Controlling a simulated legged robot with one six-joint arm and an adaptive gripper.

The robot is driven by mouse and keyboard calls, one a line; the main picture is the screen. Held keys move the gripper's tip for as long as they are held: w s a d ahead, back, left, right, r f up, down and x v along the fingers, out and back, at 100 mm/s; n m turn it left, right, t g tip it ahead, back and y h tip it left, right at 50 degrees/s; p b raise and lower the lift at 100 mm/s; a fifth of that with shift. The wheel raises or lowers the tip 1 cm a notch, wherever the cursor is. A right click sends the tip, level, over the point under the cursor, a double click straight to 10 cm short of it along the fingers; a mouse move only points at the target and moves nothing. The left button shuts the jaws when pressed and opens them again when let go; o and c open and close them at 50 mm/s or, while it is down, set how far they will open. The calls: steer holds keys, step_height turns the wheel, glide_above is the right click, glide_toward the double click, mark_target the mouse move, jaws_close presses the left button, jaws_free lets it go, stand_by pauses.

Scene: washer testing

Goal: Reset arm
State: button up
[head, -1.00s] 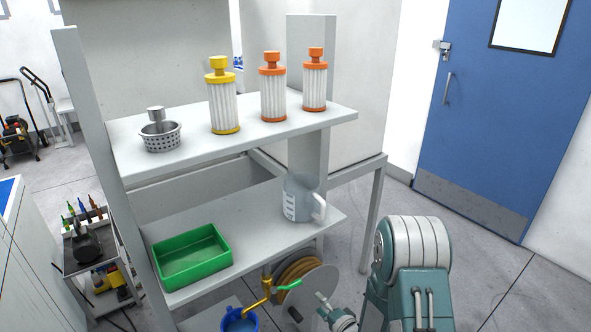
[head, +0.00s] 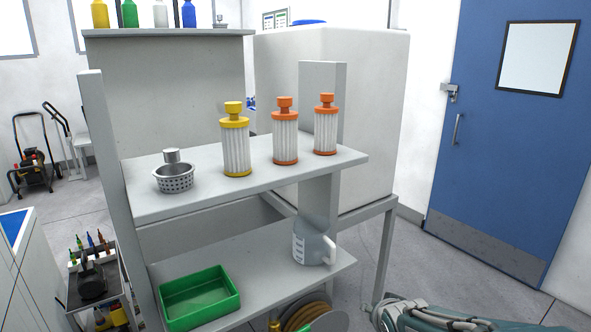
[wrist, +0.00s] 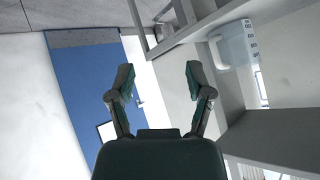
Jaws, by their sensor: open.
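My gripper (wrist: 159,80) shows in the wrist view with its two fingers spread apart and nothing between them. In that view the picture is turned, with the blue door behind the left finger and the clear measuring jug (wrist: 236,45) on its shelf at the upper right. In the head view only part of my arm shows at the bottom right edge, and the fingers are out of that picture.
The shelf unit (head: 140,205) holds a strainer basket (head: 175,178), a yellow-capped filter (head: 235,145) and two orange-capped filters (head: 285,135) on top. Below are a green tray (head: 200,298) and the jug (head: 313,245). A blue door (head: 500,150) is at right.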

steer(key=s+r+n+g, duration=0.2)
steer(key=s+r, duration=0.1)
steer(key=s, duration=0.7)
steer(key=s+a+r+n+g, duration=0.1)
steer(key=s+r, duration=0.3)
steer(key=s, duration=0.6)
steer(key=shift+s+a+n+g, duration=0.35)
steer(key=shift+n+g, duration=0.15)
steer(key=shift+n, duration=0.3)
